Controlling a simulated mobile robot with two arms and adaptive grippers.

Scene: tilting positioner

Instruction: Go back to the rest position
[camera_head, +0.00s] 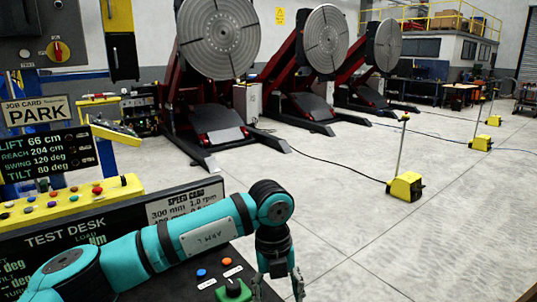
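My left arm comes in from the lower left, over the test desk (95,222). Its gripper (278,288) points down at the bottom edge of the view, beside the desk's right end. Its fingers are spread apart with nothing seen between them; the lowest part is cut off by the frame. A job card (36,111) at the left reads PARK. My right gripper is not in view.
Several tilting positioners stand at the back, the nearest with a large round grey plate (219,38). A yellow foot pedal (404,187) with an upright post stands on the floor, its cable (325,160) running back. The grey floor (400,245) at right is mostly clear.

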